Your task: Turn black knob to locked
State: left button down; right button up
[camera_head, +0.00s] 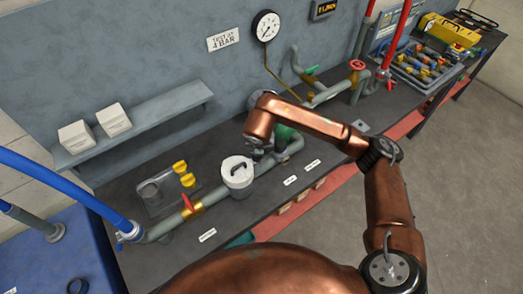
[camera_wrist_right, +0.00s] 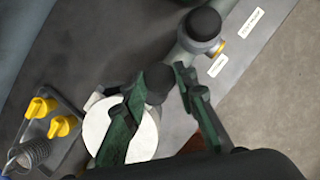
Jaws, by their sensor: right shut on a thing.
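A black knob (camera_wrist_right: 158,80) with a rounded top sits between the green-lined fingers of my right gripper (camera_wrist_right: 162,100) in the right wrist view. The fingers are shut on it. In the head view my right gripper (camera_head: 257,154) reaches down at the pipe just right of the white canister (camera_head: 237,176), and the wrist hides most of the knob. A second black cap (camera_wrist_right: 203,23) stands farther along the pipe, above a yellow ring, apart from the fingers. Any marking for the locked position is hidden or too small to read. My left gripper is not in view.
Beside the canister stand yellow knobs (camera_head: 187,179) on a grey plate and a red-handled valve (camera_head: 188,203). A shelf (camera_head: 165,118) with white boxes hangs behind. A gauge (camera_head: 266,26) is on the wall. Small labels (camera_head: 290,181) lie along the bench front.

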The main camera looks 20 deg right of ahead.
jog(key=shift+m, duration=0.5)
jog(key=shift+h, duration=0.3)
jog(key=o, duration=1.2)
jog(key=shift+c, duration=0.2)
jog(key=v, duration=1.2)
jog(key=shift+w, duration=0.15)
